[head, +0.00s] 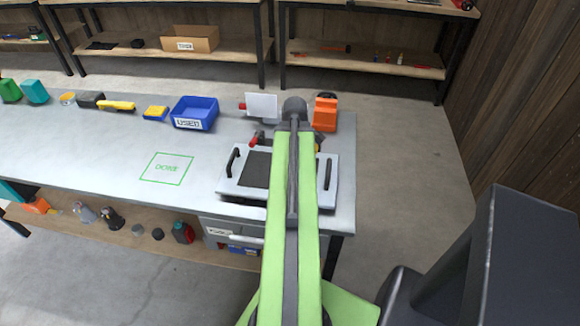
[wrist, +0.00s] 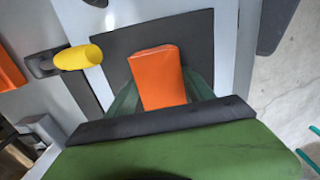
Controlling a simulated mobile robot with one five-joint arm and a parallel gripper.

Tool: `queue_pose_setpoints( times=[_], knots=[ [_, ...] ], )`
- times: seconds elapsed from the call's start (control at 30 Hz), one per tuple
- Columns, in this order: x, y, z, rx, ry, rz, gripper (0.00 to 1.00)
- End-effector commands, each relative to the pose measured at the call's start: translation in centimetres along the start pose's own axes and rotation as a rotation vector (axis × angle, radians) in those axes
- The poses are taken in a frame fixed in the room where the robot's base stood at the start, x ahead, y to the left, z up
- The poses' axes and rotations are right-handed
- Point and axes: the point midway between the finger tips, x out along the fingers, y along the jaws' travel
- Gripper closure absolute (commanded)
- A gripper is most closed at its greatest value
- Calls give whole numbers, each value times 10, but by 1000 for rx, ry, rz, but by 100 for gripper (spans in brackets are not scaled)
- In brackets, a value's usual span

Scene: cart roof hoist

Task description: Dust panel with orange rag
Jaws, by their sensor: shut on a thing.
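The orange rag (wrist: 157,75) shows in the wrist view as a folded block between the green fingers of my gripper (wrist: 160,97), which is shut on it. Behind it is the dark rectangular face of the panel (wrist: 115,42), with a pale border. I cannot tell whether the rag touches the panel. In the head view the panel (head: 255,170) lies on the near right part of the bench, with a black handle at each side. My green arm covers part of it and hides my gripper and the rag.
A yellow-handled thing (wrist: 80,57) is left of the panel in the wrist view. On the bench (head: 120,140) are a blue bin (head: 195,112), a white card (head: 262,105), an orange block (head: 325,114) and a green outlined square (head: 166,168). The bench's left middle is clear.

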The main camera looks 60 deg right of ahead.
Motion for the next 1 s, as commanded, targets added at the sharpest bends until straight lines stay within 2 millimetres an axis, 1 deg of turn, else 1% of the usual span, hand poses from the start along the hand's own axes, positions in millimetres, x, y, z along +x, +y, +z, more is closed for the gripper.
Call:
queue_pose_setpoints(
  times=[0.1, 0.23, 0.5, 0.67, 0.9, 1.0],
  knots=[
    [2, -1, 14, 3, 0, 0, 71],
    [2, -1, 25, 3, -1, 0, 71],
    [0, -1, 26, 1, -2, 0, 71],
    [1, 0, 18, 0, -1, 0, 71],
    [4, 0, -7, -2, 1, 0, 71],
    [4, 0, -12, 0, 2, 0, 71]
  ],
)
